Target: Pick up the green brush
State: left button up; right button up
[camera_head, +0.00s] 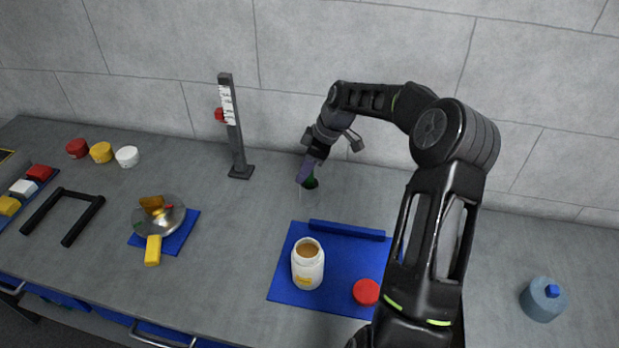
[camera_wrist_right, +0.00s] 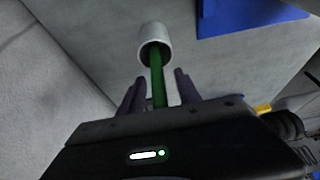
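The green brush (camera_wrist_right: 156,80) stands in a small pale grey cup (camera_wrist_right: 154,38) in the right wrist view. In the head view only a bit of the green brush (camera_head: 311,183) shows, just under my right gripper (camera_head: 307,174), near the wall side of the table. In the right wrist view the purple fingers of the right gripper (camera_wrist_right: 158,83) are apart, one on each side of the green handle, with gaps visible between handle and fingers. The cup looks faint against the table in the head view. My left gripper is not in view.
A blue mat (camera_head: 285,285) with an open white jar (camera_head: 308,266) and a red lid (camera_head: 366,291) lies in front. A dark upright stand (camera_head: 236,135) is to the left. A glass bowl (camera_head: 158,217) is farther left. A blue-grey container (camera_head: 541,302) stands at right.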

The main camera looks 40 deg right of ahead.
jog(key=shift+c, duration=0.2)
grip_shut()
dwell(0.4)
